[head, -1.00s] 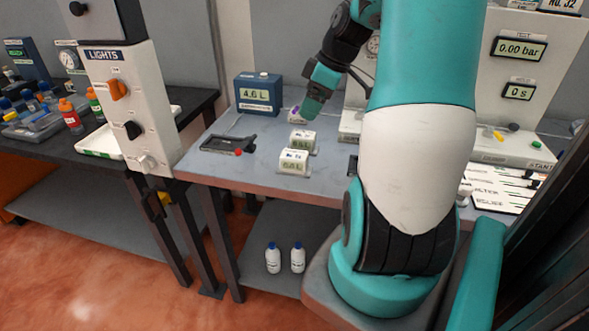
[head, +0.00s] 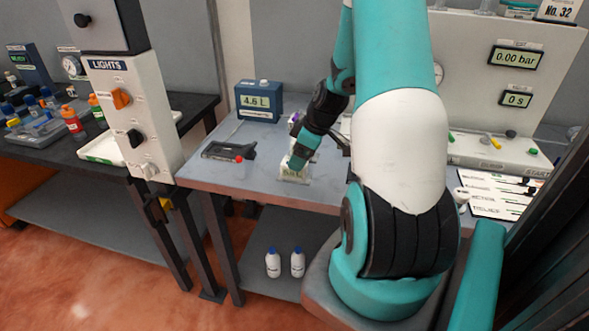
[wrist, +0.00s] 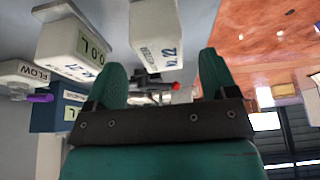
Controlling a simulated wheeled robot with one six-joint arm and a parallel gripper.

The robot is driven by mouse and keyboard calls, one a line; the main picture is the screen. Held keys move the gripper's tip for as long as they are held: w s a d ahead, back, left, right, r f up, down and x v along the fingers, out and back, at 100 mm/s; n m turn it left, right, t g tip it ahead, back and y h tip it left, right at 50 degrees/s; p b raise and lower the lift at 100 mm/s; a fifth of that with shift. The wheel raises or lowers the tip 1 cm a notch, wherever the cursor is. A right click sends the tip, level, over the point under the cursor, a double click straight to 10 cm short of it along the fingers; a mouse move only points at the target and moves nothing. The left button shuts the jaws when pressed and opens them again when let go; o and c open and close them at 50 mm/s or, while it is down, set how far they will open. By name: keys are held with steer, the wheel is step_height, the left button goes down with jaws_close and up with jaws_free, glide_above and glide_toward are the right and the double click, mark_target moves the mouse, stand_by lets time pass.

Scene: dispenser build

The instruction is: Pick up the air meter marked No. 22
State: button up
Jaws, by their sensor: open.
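The white air meter marked No. 22 (wrist: 157,38) shows in the wrist view, ahead of my fingers and between their lines. Its label faces me. In the head view a white meter (head: 292,172), which seems to be the same one, stands on the bench close to the front edge, partly covered by my gripper.
A blue box (head: 258,100) reading 4.6 L stands at the back left of the bench (head: 215,175). A white test panel (head: 500,110) stands at the right.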

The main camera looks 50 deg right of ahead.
steer(key=shift+p+x, duration=0.4)
steer(key=shift+x, duration=1.55)
steer(key=c, duration=1.2)
steer(key=shift+r, duration=0.1)
